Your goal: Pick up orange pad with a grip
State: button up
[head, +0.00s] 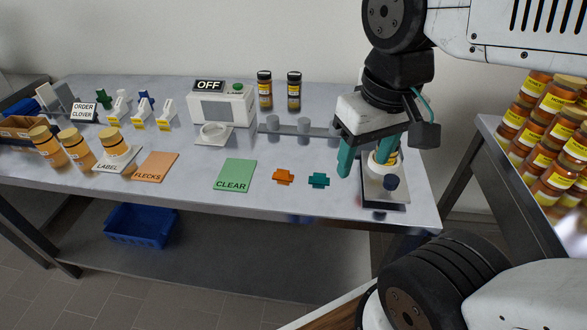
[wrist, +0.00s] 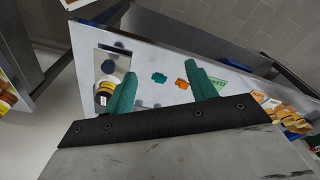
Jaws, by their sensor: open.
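The small orange pad (head: 283,177) with a raised grip lies on the grey table near its front edge. A similar teal pad (head: 319,180) lies just to its right. In the wrist view the orange pad (wrist: 182,84) shows beside the right finger, and the teal pad (wrist: 159,77) shows between the fingers. My gripper (head: 367,160) has teal fingers spread apart with nothing between them. It is above the table's right end, right of both pads. The wrist view shows both fingers (wrist: 161,72) pointing toward the table.
A jar (wrist: 105,92) on a metal plate (head: 384,203) is close to my gripper. A green CLEAR card (head: 235,174) and an orange FLECKS card (head: 155,166) lie left of the pads. A grey rail (head: 287,128) and white OFF machine (head: 222,106) stand behind. Stacked honey jars (head: 548,125) are at right.

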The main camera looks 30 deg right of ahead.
jog(key=w+a+f+m, duration=0.1)
jog(key=w+f+m, duration=0.2)
jog(key=w, duration=0.9)
jog(key=m+g, duration=0.1)
jog(key=m, duration=0.3)
send_over(283, 170)
notch_tip(283, 170, down, 10)
jog(key=shift+s+f, duration=0.1)
jog(key=shift+s, duration=0.05)
notch_tip(283, 170, down, 8)
jog(key=shift+r, duration=0.1)
jog(key=c, duration=1.1)
